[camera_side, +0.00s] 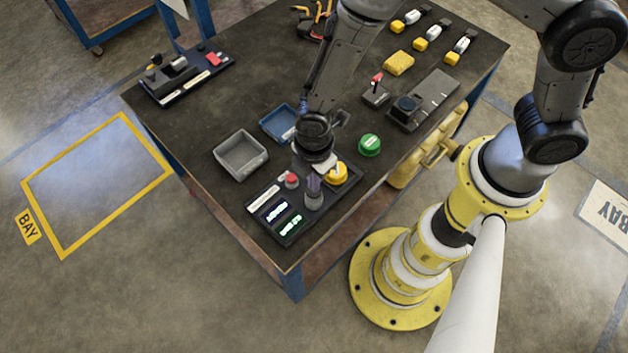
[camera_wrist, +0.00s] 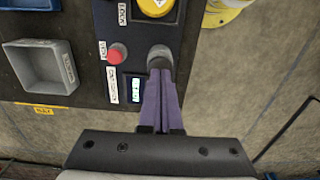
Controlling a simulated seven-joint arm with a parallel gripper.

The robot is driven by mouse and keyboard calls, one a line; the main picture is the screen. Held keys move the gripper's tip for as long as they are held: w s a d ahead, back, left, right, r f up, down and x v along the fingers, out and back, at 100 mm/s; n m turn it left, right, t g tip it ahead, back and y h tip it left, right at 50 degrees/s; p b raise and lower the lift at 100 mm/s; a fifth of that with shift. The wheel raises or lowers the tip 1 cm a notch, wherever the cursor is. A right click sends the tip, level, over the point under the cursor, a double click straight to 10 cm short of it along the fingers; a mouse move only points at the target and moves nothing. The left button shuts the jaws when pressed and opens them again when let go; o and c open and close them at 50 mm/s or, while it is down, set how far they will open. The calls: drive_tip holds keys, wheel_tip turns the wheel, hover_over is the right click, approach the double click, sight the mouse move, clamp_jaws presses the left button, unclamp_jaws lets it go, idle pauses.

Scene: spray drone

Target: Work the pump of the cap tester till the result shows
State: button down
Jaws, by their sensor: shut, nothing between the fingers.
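The cap tester (camera_side: 262,199) is a dark panel at the near corner of the bench. It carries a yellow lock knob (camera_side: 338,177), a red button (camera_side: 291,180), a grey round pump (camera_side: 313,201) and two lit displays (camera_side: 290,225) whose text I cannot read. In the wrist view the pump (camera_wrist: 159,53) is directly ahead of my fingertips, and one lit display (camera_wrist: 135,90) shows beside them. My gripper (camera_wrist: 161,72) has its purple fingers shut and empty, with the tips at the pump's top. I cannot tell whether they touch it.
A grey tray (camera_side: 224,159) and a blue tray (camera_side: 270,129) lie left of my wrist. A green cap (camera_side: 369,145) sits to the right. Other fixtures and a yellow sponge-like block (camera_side: 398,63) stand farther back. The bench edge is close beside the tester.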

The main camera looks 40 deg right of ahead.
drive_tip(key=shift+f, duration=0.55)
drive_tip(key=shift+s+f, duration=0.1)
drive_tip(key=shift+f, duration=0.95)
drive_tip(key=shift+d, duration=0.1)
wheel_tip(320, 180, up, 15)
drive_tip(key=shift+f, duration=0.2)
idle(0.4)
